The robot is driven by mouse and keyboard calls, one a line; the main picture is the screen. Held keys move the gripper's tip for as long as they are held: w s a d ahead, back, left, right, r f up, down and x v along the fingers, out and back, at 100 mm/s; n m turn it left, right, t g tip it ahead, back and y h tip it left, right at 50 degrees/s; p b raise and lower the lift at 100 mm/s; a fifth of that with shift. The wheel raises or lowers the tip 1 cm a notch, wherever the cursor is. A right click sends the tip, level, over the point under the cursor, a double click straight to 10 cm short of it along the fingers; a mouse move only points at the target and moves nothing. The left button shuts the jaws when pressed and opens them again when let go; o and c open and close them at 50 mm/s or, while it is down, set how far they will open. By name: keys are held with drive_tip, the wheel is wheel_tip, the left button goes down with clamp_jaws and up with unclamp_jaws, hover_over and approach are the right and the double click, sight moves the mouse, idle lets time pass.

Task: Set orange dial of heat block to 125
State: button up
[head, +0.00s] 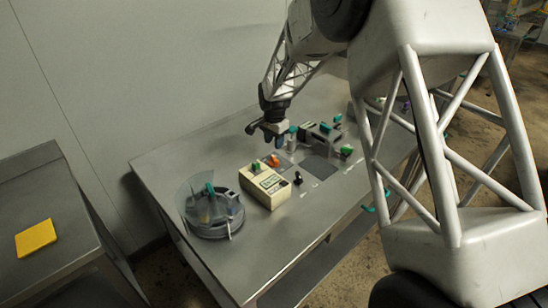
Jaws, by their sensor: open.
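The cream box-shaped device (265,190), which looks like the heat block, sits on the steel table with a panel on its top face. The orange dial (273,160) shows small at its far right edge; its pointer and any scale are too small to read. A small green part (256,166) is at the device's far left. My gripper (264,134) is open above and behind the orange dial, apart from it as far as I can tell. Its fingers are small and dark here.
A round grey device with a clear raised lid (209,212) stands left of the cream box. A small black knob or lever (298,178) is just right of it. Equipment with teal parts (325,130) stands farther back. The table's front left (245,265) is clear. A yellow pad (36,238) lies on another bench.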

sight(274, 158)
drive_tip(key=n, duration=0.6)
drive_tip(key=shift+n, duration=0.4)
drive_tip(key=n, duration=0.5)
drive_tip(key=shift+n, duration=0.4)
drive_tip(key=shift+f, duration=0.1)
drive_tip(key=shift+f, duration=3.8)
clamp_jaws()
